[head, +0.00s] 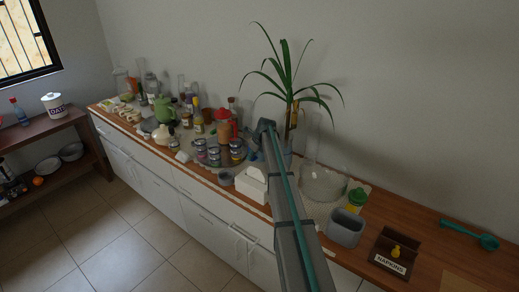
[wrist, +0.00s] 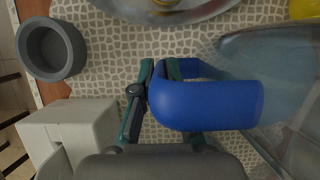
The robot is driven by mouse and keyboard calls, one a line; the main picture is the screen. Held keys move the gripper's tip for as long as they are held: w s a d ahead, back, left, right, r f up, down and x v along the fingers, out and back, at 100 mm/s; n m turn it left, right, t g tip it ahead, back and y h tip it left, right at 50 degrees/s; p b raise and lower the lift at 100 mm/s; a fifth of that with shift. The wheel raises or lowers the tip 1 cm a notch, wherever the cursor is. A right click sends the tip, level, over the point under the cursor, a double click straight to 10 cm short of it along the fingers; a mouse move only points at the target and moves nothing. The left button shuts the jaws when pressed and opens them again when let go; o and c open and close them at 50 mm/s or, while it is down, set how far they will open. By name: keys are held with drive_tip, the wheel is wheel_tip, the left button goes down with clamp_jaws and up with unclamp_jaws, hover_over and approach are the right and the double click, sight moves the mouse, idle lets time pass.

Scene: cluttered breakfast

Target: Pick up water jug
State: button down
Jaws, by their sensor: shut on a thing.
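The water jug (wrist: 272,62) shows in the wrist view as a clear, bluish body at the right, with a thick blue handle (wrist: 212,106). My gripper (wrist: 160,72) is shut on the handle, its dark teal fingers at the handle's left side. The jug's base is out of the wrist view, so I cannot tell whether it touches the counter. In the head view my arm hides the gripper and most of the jug.
A white tissue box (head: 252,185) and a small grey bowl (head: 226,178) are left of my arm. A round tray (head: 212,162) with cans, a red pot (head: 223,115) and a tall plant (head: 290,85) are near. A clear glass vessel (head: 322,182) and a grey tub (head: 345,229) stand right.

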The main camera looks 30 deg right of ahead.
drive_tip(key=shift+r, duration=0.1)
wheel_tip(320, 180, up, 10)
drive_tip(key=b, duration=0.3)
idle(0.4)
